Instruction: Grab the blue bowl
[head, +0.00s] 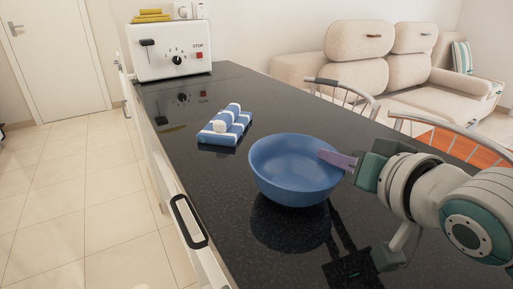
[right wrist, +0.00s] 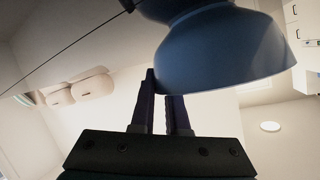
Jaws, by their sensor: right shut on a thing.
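The blue bowl (head: 285,172) is upright over the dark countertop, its rim roughly level. My right gripper (head: 331,159) comes in from the right and is shut on the right side of the bowl's rim. In the right wrist view, the bowl (right wrist: 222,48) appears upside down, and my right gripper's fingers (right wrist: 163,92) meet its rim, with one finger partly hidden by the bowl. A dark reflection lies below the bowl; I cannot tell for sure whether its base touches the counter. My left gripper is not in view.
A blue and white striped item (head: 225,127) lies left of the bowl on the black countertop (head: 275,97). A white toaster (head: 168,50) stands at the far end. Chairs (head: 341,91) line the right edge, with a beige sofa (head: 362,62) beyond. Tiled floor is clear at left.

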